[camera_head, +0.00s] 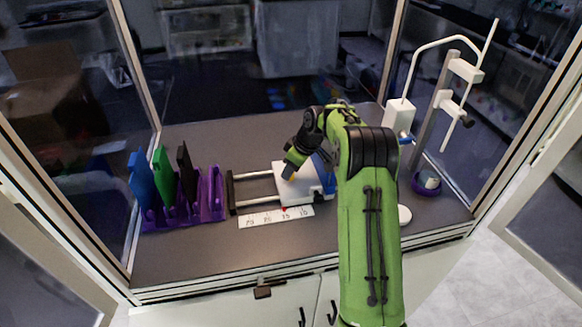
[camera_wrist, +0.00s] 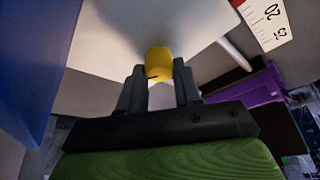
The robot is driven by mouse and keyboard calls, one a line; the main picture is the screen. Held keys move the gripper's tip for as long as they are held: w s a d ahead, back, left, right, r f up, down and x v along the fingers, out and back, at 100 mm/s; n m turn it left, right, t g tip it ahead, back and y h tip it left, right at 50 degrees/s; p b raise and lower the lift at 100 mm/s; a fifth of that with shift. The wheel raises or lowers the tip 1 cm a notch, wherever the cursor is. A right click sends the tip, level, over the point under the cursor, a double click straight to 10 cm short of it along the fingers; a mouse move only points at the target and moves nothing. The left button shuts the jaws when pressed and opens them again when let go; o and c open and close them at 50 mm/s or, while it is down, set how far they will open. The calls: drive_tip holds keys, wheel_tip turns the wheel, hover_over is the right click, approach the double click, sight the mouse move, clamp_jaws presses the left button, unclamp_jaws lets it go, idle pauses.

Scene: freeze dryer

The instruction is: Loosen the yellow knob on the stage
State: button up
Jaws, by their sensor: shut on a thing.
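The yellow knob (camera_wrist: 158,62) sits on the white stage (camera_wrist: 118,32) in the wrist view. My gripper (camera_wrist: 158,80) has its two dark fingers on either side of the knob, shut on it. In the head view my gripper (camera_head: 290,172) reaches down to the white stage (camera_head: 302,190), beside its two rails. The knob is hidden there behind my gripper. A blue part of the stage (camera_head: 325,172) shows partly behind my arm and also fills the left of the wrist view (camera_wrist: 38,60).
A white ruler strip (camera_head: 275,217) lies in front of the stage. A purple rack (camera_head: 212,195) with blue, green and black plates stands at the left. A stand with white tubing (camera_head: 435,105) and a purple dish (camera_head: 427,184) are at the right. The enclosure's front floor is clear.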

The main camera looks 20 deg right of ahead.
idle(0.4)
drive_tip(key=o, duration=1)
drive_tip(key=shift+o, duration=0.2)
wheel_tip(320, 180, up, 10)
drive_tip(key=p, duration=0.1)
